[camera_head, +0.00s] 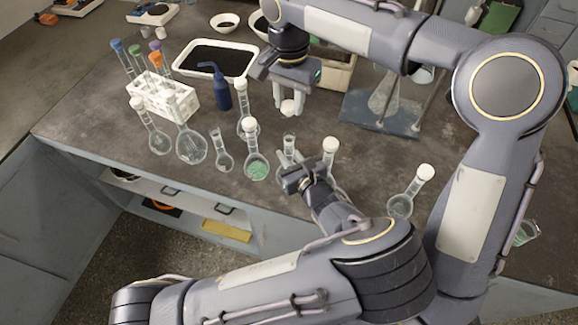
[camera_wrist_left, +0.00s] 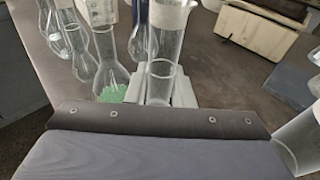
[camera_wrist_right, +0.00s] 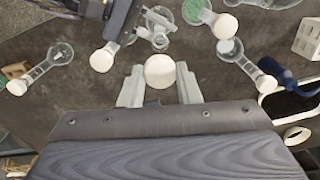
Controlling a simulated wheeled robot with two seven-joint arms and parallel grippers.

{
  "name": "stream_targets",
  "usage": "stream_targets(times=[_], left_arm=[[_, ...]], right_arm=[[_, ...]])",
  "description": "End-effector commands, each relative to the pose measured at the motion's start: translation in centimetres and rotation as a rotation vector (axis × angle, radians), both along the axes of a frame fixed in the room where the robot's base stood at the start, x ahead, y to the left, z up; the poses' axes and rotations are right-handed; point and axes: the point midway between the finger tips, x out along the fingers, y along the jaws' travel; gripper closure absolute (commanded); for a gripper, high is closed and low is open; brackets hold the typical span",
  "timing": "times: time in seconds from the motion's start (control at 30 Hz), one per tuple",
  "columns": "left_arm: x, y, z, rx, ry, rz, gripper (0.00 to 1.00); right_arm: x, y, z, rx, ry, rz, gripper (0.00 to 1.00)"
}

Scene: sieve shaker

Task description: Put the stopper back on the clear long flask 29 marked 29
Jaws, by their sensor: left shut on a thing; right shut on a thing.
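My left gripper (camera_head: 290,164) is shut on the neck of a clear flask (camera_head: 289,143) with no stopper on it. In the left wrist view the clear neck (camera_wrist_left: 161,80) stands between the fingers, with a white band near its top; I cannot read a number. My right gripper (camera_head: 289,105) is shut on a white stopper (camera_wrist_right: 160,71). The stopper (camera_head: 288,108) is held above the table, behind the flask and apart from it. In the right wrist view the open flask (camera_wrist_right: 158,38) is beyond the stopper. Its lower body is partly hidden by my left gripper.
Stoppered flasks stand close by, one with green grains (camera_head: 257,166) and one just right (camera_head: 330,148). An open flask (camera_head: 222,158) is to the left. A white rack (camera_head: 178,98), blue wash bottle (camera_head: 221,95), black-filled tray (camera_head: 238,49) and metal stand base (camera_head: 372,118) are farther back.

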Motion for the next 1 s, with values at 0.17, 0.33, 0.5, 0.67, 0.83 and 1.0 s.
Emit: stream_targets(times=[0.17,0.33,0.5,0.67,0.83,1.0], left_arm=[[0.0,0.0,0.0,0.0,0.0,0.0,1.0],[0.0,0.0,0.0,0.0,0.0,0.0,1.0],[0.0,0.0,0.0,0.0,0.0,0.0,1.0],[0.0,0.0,0.0,0.0,0.0,0.0,1.0],[0.0,0.0,0.0,0.0,0.0,0.0,1.0],[0.0,0.0,0.0,0.0,0.0,0.0,1.0]], right_arm=[[0.0,0.0,-0.3,-0.001,0.0,0.0,0.91],[-0.1,-0.1,-2.7,-0.002,0.002,0.0,0.91],[-0.1,0.0,-4.7,-0.001,0.002,0.0,0.91],[0.0,0.0,-5.0,0.0,0.0,0.0,0.91],[0.0,0.0,-5.0,0.0,0.0,0.0,0.91],[0.0,0.0,-5.0,0.0,0.0,0.0,0.91]])
